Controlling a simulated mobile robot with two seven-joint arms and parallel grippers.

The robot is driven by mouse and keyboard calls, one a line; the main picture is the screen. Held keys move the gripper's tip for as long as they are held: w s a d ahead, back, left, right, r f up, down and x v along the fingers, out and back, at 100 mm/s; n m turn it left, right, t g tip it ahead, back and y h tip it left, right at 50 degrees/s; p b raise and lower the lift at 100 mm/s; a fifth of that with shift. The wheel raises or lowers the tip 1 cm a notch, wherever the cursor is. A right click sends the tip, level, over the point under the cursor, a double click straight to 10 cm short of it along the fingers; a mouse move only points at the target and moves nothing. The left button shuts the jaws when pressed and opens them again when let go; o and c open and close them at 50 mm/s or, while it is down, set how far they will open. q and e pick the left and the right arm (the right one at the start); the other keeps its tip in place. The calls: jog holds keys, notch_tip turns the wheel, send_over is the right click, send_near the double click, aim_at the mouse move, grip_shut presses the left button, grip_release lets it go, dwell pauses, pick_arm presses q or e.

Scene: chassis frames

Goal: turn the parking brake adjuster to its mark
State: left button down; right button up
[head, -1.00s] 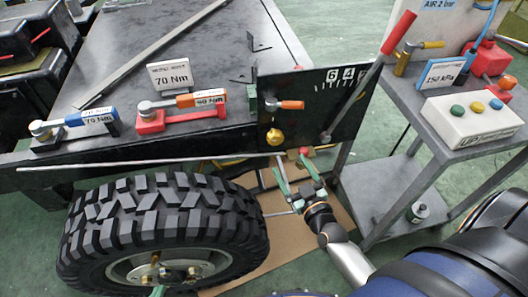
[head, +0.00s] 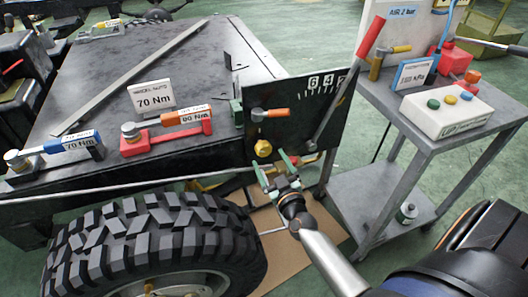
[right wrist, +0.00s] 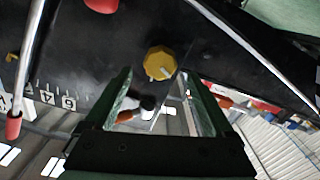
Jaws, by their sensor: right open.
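A yellow knob (head: 263,148), which looks like the adjuster, sits low on the black upright plate (head: 290,128). In the right wrist view the knob (right wrist: 159,62) shows a pale line on its face and a white mark on the plate beside its rim. My right gripper (head: 271,164) is open, its green fingers just below and in front of the knob, seemingly apart from it. In the right wrist view the knob lies ahead, between and beyond the fingertips (right wrist: 157,78). My left gripper is not in view.
On the same plate are an orange-handled lever (head: 270,113), a red-gripped long lever (head: 348,82) and a number scale. A big tyre (head: 150,240) stands at lower left. A grey cart (head: 400,165) with a white button box (head: 447,108) stands right.

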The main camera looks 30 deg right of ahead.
aim_at(265, 151)
jog(key=shift+b+x, duration=0.45)
jog(key=shift+x, duration=2.25)
jog(key=c, duration=1.4)
